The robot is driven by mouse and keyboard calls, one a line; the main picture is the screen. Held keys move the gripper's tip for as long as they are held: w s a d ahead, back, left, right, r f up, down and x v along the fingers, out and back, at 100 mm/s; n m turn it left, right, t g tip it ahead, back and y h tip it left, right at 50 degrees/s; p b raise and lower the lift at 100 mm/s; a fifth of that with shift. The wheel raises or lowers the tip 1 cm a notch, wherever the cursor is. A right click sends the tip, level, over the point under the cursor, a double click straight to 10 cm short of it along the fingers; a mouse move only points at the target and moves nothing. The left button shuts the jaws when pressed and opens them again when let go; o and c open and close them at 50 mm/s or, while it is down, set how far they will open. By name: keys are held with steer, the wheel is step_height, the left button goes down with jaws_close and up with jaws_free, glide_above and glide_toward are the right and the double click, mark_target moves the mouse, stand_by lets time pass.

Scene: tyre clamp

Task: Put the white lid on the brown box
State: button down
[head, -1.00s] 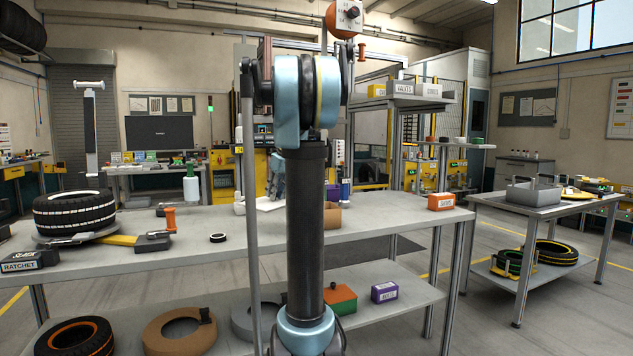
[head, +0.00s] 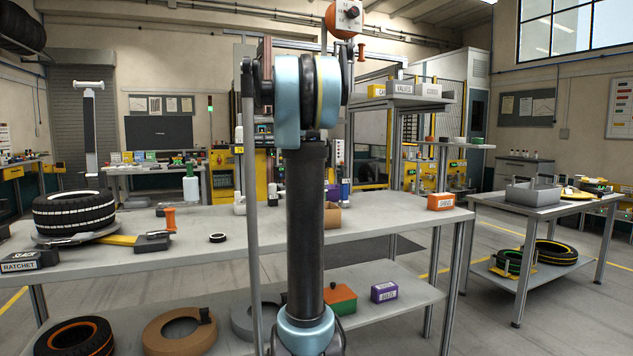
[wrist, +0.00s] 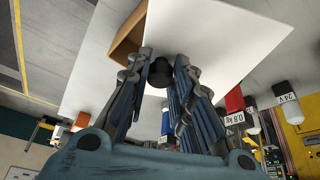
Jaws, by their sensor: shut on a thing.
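The white lid (wrist: 215,40) is a flat plate with a black knob (wrist: 159,74) in its middle. In the wrist view my gripper (wrist: 161,66) is shut on this knob. The brown box (wrist: 124,40) shows past the lid's edge, and the lid covers part of it. I cannot tell whether they touch. In the head view the brown box (head: 333,216) stands on the bench, partly behind my arm. The gripper and lid are hidden behind my arm there.
The grey bench (head: 385,222) has an orange box (head: 440,202) at its right end. A tyre (head: 74,212), a ratchet box (head: 30,261) and a black roll (head: 217,238) are on its left. Bottles (wrist: 287,106) show close beside the lid in the wrist view.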

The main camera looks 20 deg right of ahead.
steer(key=d+m, duration=0.1)
steer(key=m, duration=0.1)
steer(key=s+d+r+m+g, duration=0.1)
steer(key=m, duration=0.1)
steer(key=d+r+m+g, duration=0.1)
steer(key=d+m, duration=0.1)
steer(key=shift+s+h, duration=0.2)
steer(key=shift+h, duration=0.1)
step_height(320, 180, down, 8)
steer(key=shift+r, duration=0.25)
stand_by(1.1)
stand_by(0.4)
steer(key=c, duration=1.3)
jaws_free()
